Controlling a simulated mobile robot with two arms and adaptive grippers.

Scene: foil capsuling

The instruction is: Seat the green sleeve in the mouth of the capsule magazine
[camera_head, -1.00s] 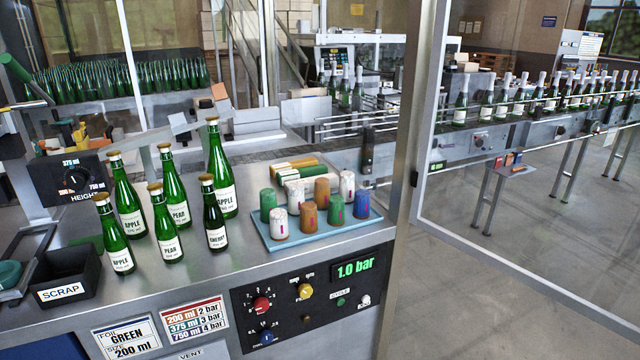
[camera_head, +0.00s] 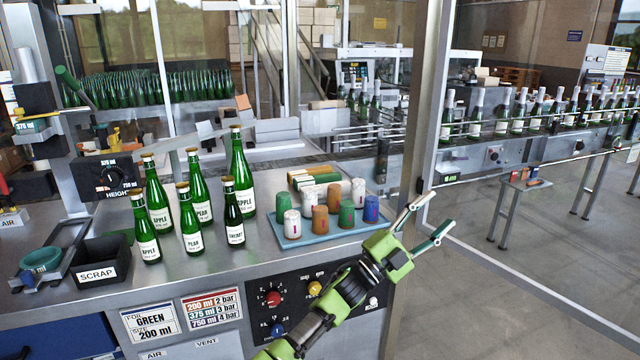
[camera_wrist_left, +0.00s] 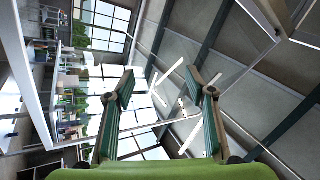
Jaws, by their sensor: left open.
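My left gripper (camera_head: 428,220) is in the head view, to the right of the blue tray and near the bench's right edge. Its fingers are spread and empty; the left wrist view shows nothing between them (camera_wrist_left: 160,92). Short foil capsules in green (camera_head: 346,216), white, orange and blue stand on the blue tray (camera_head: 310,238). Long rolls (camera_head: 316,171) lie behind the tray, partly hidden; I cannot tell which is the green sleeve. A slanted green tube (camera_head: 74,84) is at the far left; I cannot tell whether it belongs to the capsule magazine. My right gripper is out of view.
Several green bottles (camera_head: 193,232) stand left of the tray. A black scrap bin (camera_head: 98,258) is at the left. The control panel (camera_head: 290,305) is on the bench front, partly behind my arm. A metal post (camera_head: 425,90) rises behind my left gripper.

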